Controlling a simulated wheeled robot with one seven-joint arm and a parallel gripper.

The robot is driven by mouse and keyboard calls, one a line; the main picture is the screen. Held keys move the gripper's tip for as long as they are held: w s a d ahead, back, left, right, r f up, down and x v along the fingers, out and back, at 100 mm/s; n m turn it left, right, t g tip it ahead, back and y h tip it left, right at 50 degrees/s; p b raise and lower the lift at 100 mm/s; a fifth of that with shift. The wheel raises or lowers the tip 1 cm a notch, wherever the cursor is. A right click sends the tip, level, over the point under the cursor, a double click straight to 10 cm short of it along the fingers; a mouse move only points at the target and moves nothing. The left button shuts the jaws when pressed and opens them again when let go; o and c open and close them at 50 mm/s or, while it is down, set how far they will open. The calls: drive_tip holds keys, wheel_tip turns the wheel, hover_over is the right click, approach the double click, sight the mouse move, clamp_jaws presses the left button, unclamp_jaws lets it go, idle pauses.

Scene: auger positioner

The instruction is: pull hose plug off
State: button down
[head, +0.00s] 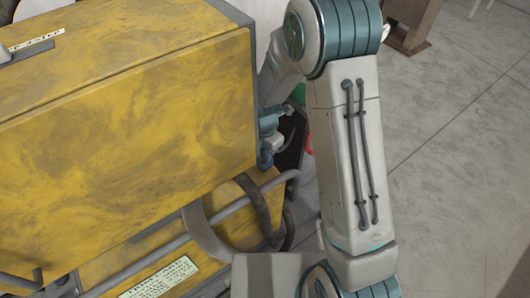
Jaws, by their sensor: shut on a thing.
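My gripper (268,142) is small in the head view, at the right edge of the yellow machine (130,110), partly hidden by that machine. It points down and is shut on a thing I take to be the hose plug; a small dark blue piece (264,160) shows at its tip. The plug's shape and its seat cannot be made out. A dark hose (262,212) curves below the gripper, and a thicker grey hose (203,238) bends beside it to the left. I cannot tell which hose the plug belongs to.
A grey pipe rail (165,247) runs along the lower yellow part, with a label plate (160,280) below. A dark bin-like thing (291,140) and a red piece (309,146) stand behind my arm. The tiled floor (455,150) at right is mostly clear.

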drive_tip(key=shift+r+p, duration=1.55)
drive_tip(key=shift+r, duration=0.95)
